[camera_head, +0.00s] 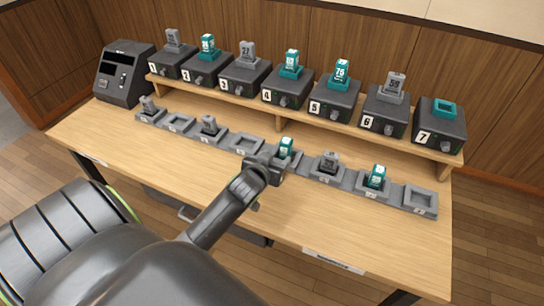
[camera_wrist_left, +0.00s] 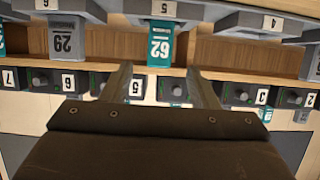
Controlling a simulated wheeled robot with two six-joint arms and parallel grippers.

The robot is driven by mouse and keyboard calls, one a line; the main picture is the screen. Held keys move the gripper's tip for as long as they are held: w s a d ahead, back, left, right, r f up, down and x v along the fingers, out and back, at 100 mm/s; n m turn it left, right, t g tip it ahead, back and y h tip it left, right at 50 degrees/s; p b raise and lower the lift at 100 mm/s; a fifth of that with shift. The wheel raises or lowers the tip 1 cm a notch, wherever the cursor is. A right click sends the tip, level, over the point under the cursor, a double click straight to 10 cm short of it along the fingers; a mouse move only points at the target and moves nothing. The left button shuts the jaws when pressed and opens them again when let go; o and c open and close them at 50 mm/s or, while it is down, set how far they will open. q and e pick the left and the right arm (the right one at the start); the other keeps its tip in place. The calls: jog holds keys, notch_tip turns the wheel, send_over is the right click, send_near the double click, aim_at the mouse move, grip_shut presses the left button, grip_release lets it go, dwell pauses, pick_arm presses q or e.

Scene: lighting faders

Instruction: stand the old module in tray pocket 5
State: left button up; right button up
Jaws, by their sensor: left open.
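A teal module (camera_head: 286,146) marked 62 stands upright in tray pocket 5; it also shows in the left wrist view (camera_wrist_left: 160,45), upside down there, above the pocket's label 5 in the real scene. My left gripper (camera_head: 272,168) is close beside it, open. In the left wrist view its two fingers (camera_wrist_left: 160,73) are spread with the module's top end in line with the gap, and neither finger visibly touches it. The head view hides part of pocket 5 behind the gripper. Box 7 (camera_head: 440,130) on the shelf carries only a teal open socket (camera_head: 444,108). My right gripper is out of view.
Neighbouring pocket 6 holds a grey module (camera_head: 330,162); pocket 4 (camera_head: 245,144) is empty. Further right are a teal module (camera_head: 377,176) and an empty pocket (camera_head: 419,198). Boxes with upright modules line the raised shelf behind. The front tabletop is clear.

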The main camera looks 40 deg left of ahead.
pick_arm(q)
jog(key=shift+v, duration=0.9)
